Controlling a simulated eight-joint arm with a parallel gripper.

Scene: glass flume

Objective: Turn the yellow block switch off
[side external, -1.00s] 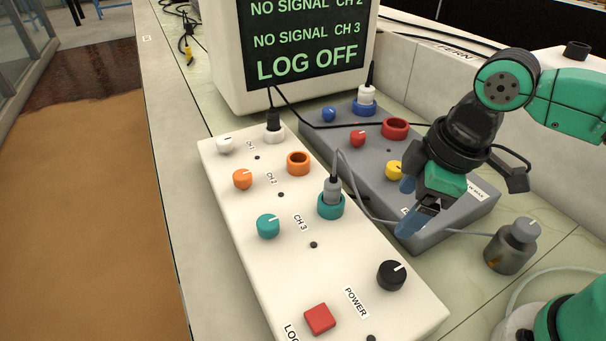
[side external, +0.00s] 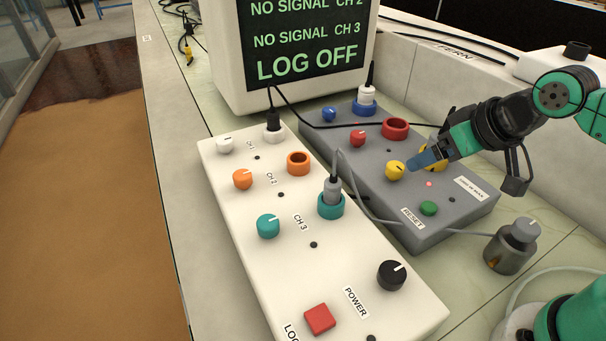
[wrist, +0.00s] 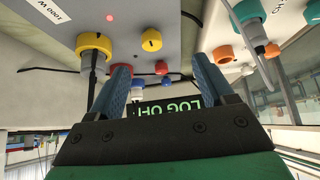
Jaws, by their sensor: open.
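The yellow block switch (side external: 395,170) is a round yellow knob with a dark pointer line on top of the grey box (side external: 385,215). It also shows in the wrist view (wrist: 151,41), beyond and between my fingertips. My gripper (side external: 418,161) has blue fingers and is just right of the knob in the side view, close to it. In the wrist view the fingers (wrist: 161,72) are apart with nothing between them. Whether a finger touches the knob I cannot tell. A yellow socket (wrist: 93,44) with a plug stands beside the knob, partly hidden by my gripper in the side view.
A lit red lamp (side external: 430,184) and a green reset button (side external: 428,208) are on the grey box. Red (side external: 358,138) and blue (side external: 329,114) knobs stand farther back. A white box (side external: 335,260) with knobs and plugs lies left. The monitor (side external: 305,50) reads LOG OFF.

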